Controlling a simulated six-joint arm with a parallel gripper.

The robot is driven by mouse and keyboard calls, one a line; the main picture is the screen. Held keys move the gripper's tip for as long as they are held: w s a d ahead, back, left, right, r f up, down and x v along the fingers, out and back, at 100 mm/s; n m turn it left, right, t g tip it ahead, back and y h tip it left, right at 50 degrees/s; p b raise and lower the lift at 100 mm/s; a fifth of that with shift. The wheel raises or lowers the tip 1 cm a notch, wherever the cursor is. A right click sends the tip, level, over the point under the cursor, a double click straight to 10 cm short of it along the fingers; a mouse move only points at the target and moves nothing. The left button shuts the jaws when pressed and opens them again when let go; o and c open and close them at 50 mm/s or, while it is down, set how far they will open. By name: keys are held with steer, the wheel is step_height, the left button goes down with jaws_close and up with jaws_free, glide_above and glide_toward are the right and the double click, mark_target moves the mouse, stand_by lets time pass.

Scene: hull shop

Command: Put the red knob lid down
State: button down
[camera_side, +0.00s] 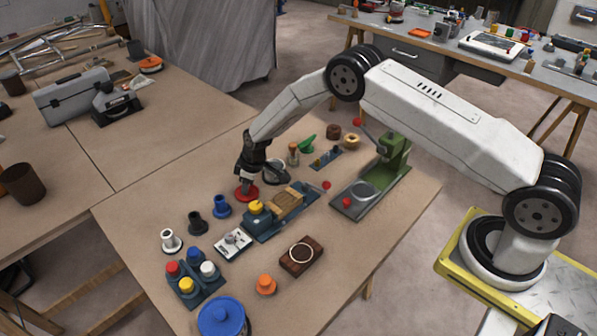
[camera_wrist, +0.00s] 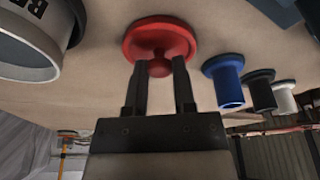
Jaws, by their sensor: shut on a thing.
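The red knob lid (camera_side: 247,196) is a round red disc at my gripper (camera_side: 246,184), low over the near table in the side view. In the wrist view the red knob lid (camera_wrist: 161,40) shows its flat flange and a small round knob. The two dark fingers of my gripper (camera_wrist: 160,78) are shut on that knob. The lid lies close to the table top; I cannot tell whether its rim touches the wood.
A blue flanged bush (camera_side: 221,206), a black one (camera_side: 196,222) and a white one (camera_side: 171,240) stand in a row nearby. A blue fixture (camera_side: 265,229) with a yellow knob is close in front. A lettered round container (camera_wrist: 30,45) sits beside the lid. A green press (camera_side: 385,170) stands right.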

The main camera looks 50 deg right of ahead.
mark_target(259, 193)
steer(key=shift+c, duration=2.2)
jaws_free()
steer(key=shift+r, duration=0.1)
steer(key=v, duration=1.2)
steer(key=s+d+r+m, duration=0.1)
steer(key=s+r+m, duration=0.1)
steer(key=s, duration=0.7)
steer(key=s+d+r+m+h, duration=0.1)
steer(key=s+r, duration=0.3)
steer(key=s, duration=0.6)
steer(key=s+d+r+m, duration=0.2)
steer(key=s+r+m, duration=0.1)
steer(key=s, duration=0.6)
steer(key=shift+s+d+r+m+h, duration=0.2)
steer(key=shift+d+m+h, duration=0.1)
